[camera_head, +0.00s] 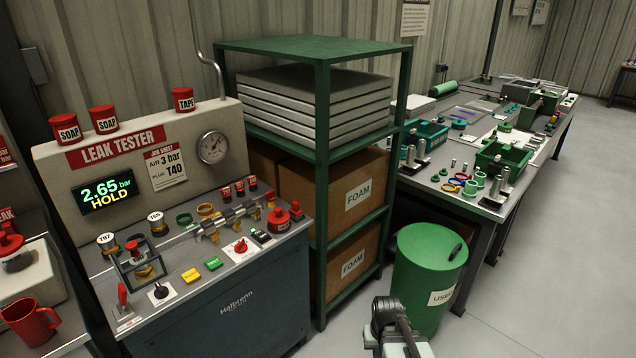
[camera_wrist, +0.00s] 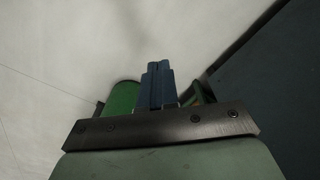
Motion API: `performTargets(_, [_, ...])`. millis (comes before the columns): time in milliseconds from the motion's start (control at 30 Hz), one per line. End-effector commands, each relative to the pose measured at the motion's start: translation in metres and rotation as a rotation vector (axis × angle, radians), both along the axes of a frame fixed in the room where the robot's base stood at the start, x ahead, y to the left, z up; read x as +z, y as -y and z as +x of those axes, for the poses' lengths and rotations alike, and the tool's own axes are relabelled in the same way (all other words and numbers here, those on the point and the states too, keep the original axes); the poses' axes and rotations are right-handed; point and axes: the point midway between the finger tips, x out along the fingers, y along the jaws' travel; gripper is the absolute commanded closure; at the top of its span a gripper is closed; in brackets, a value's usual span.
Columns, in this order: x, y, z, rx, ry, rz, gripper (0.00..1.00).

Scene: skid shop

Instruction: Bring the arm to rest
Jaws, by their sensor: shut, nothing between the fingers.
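My gripper (camera_wrist: 157,68) shows in the wrist view, its two blue fingers together with nothing between them. They stand out past a dark metal plate, over pale floor. A green round shape, likely the green bin, lies behind the fingers on the left. A dark flat surface fills the right side of that view. In the head view, a grey and pale green part of my arm rises from the bottom edge, in front of the green bin (camera_head: 425,275). The fingers cannot be made out there.
The leak tester (camera_head: 215,185) stands on a bench at the left, with small parts on top. A green rack (camera_head: 321,200) with foam boxes stands beside it. A long workbench (camera_head: 483,207) carries trays and tools. Grey floor (camera_head: 560,270) is clear at the right.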

Motion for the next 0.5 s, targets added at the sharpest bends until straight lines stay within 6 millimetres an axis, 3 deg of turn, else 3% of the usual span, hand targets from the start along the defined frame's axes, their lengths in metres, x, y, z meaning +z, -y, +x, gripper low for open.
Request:
performTargets(267, [-0.042, -0.003, -0.033, 0.006, -0.090, 0.001, 1.00])
performTargets(500, [-0.087, -0.002, -0.082, 0.006, -0.197, 0.001, 1.00])
